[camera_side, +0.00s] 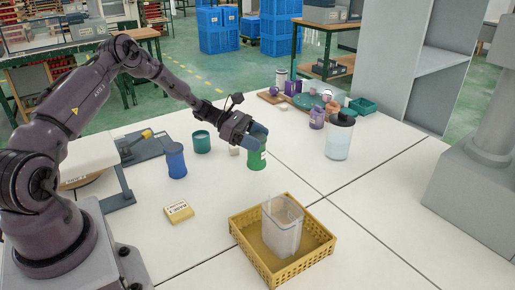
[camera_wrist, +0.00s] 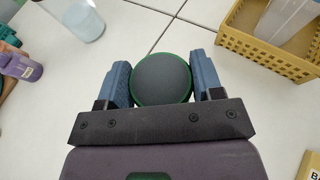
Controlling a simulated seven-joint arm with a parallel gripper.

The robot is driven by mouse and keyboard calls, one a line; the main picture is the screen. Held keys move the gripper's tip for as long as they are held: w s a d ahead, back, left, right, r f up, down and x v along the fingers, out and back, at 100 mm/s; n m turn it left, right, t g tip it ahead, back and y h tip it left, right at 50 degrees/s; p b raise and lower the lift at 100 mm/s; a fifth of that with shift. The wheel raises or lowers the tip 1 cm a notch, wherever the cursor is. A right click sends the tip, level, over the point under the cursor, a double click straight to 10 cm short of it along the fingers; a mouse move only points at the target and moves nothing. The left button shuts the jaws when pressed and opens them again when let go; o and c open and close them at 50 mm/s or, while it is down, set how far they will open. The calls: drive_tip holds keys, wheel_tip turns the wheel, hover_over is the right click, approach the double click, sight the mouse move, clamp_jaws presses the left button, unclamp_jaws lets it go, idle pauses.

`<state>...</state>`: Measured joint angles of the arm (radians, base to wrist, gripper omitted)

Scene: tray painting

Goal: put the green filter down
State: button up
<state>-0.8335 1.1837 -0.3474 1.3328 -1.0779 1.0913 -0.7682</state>
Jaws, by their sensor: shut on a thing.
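The green filter (camera_side: 257,157) is an upright green cylinder with a pale label, near the middle of the white table. My gripper (camera_side: 258,136) comes down on it from above and is shut on its upper part. In the wrist view, the filter's dark round top with a green rim (camera_wrist: 161,78) sits between the two blue fingers of my gripper (camera_wrist: 162,84). The filter's base is at or very close to the table top; I cannot tell whether it touches.
A blue cylinder (camera_side: 176,161) and a teal cup (camera_side: 201,142) stand to the left. A yellow box (camera_side: 179,211) lies in front. A yellow basket (camera_side: 245,233) holds a clear container (camera_side: 283,230). Table around the filter's front is clear.

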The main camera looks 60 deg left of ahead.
drive_tip(key=shift+w+f, duration=0.2)
drive_tip(key=shift+f, duration=1.55)
drive_tip(key=shift+f, duration=0.15)
drive_tip(key=o, duration=1)
